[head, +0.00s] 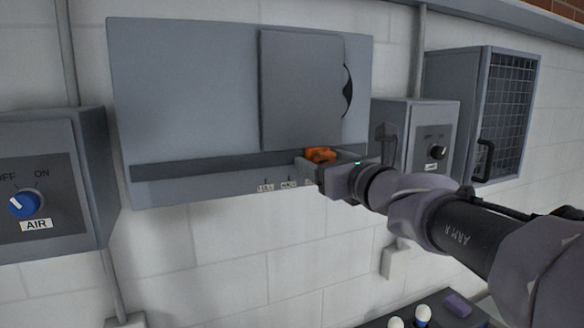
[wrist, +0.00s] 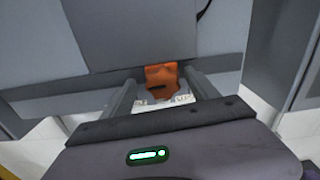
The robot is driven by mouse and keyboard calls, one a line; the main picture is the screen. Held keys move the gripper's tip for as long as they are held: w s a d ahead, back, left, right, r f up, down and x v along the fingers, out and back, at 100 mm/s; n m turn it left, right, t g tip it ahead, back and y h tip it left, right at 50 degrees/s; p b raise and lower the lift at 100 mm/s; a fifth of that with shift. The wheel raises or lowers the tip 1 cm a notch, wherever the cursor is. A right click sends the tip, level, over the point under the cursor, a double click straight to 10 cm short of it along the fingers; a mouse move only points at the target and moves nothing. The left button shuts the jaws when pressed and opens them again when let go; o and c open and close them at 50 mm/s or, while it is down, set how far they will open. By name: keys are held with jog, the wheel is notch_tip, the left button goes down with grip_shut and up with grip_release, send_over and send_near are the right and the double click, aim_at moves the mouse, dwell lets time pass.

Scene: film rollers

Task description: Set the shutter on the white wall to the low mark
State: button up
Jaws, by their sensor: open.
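The shutter (head: 301,90) is a grey sliding plate on a wide grey panel (head: 180,80) fixed to the white wall (head: 180,255). It sits right of the panel's middle and partly covers a dark round opening. An orange handle (head: 320,155) is at its lower edge. My gripper (head: 315,165) is at the handle. In the wrist view the orange handle (wrist: 162,85) lies between my two open fingers (wrist: 160,95), with gaps beside it. Small mark labels (head: 288,184) sit along the panel's lower edge; my gripper hides part of that row.
A box with a blue AIR knob (head: 24,204) is on the left. A box with a black knob (head: 437,152) and a mesh-front cabinet (head: 505,110) stand close on the right. A tray with several small items (head: 455,305) is at the bottom right.

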jog(key=v, duration=1.7)
jog(key=shift+a+b, duration=0.3)
jog(key=shift+b, duration=0.15)
jog(key=shift+r, duration=0.1)
jog(key=shift+c, duration=0.2)
